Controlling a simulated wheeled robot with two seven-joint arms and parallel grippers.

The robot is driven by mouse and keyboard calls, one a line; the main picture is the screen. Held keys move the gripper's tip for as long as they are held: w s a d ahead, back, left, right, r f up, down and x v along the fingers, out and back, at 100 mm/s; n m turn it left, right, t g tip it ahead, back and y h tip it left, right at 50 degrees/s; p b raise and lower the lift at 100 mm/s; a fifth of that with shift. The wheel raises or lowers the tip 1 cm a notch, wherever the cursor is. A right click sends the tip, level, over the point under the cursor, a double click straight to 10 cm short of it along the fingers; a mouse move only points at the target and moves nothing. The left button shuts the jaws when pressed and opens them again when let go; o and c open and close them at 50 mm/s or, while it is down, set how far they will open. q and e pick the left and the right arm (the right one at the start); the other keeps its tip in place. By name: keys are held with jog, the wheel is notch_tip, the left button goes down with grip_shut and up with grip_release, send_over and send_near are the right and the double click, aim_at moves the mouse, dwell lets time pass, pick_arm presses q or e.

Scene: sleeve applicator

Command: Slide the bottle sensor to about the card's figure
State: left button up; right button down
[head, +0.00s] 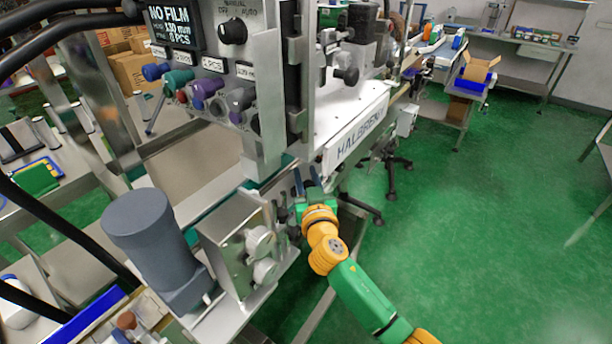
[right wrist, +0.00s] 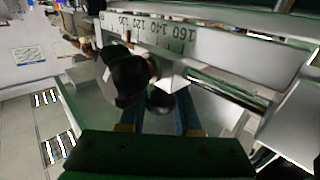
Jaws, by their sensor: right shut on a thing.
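My right gripper (head: 305,180) reaches in from the lower right to the side of the machine, below the HALBREN plate. In the right wrist view its two blue fingers (right wrist: 159,108) are shut on a dark round knob (right wrist: 160,99). A larger black cylindrical part (right wrist: 125,76), apparently the bottle sensor body, sits just beside and above the knob. Behind it runs a pale scale (right wrist: 180,38) with printed figures, 160, 140 and 120 among them. The black part hides some of the scale, and I cannot tell the exact reading. I cannot make out the card's figure. My left gripper is out of view.
The machine's display (head: 168,28) reads NO FILM above several coloured knobs. A grey motor (head: 152,240) and a metal box with knobs (head: 240,250) stand left of my gripper. Open green floor (head: 480,220) lies to the right.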

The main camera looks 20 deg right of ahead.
dwell(0.3)
jog(key=shift+w+d+b, duration=0.35)
jog(key=shift+d+b, duration=0.1)
jog(key=shift+w+d, duration=0.35)
jog(key=shift+d, duration=0.05)
jog(key=c, duration=0.6)
grip_release()
jog(key=shift+a, duration=0.1)
jog(key=shift+s, duration=0.1)
jog(key=s, duration=0.4)
jog(key=s+a, duration=0.1)
jog(key=s, duration=0.2)
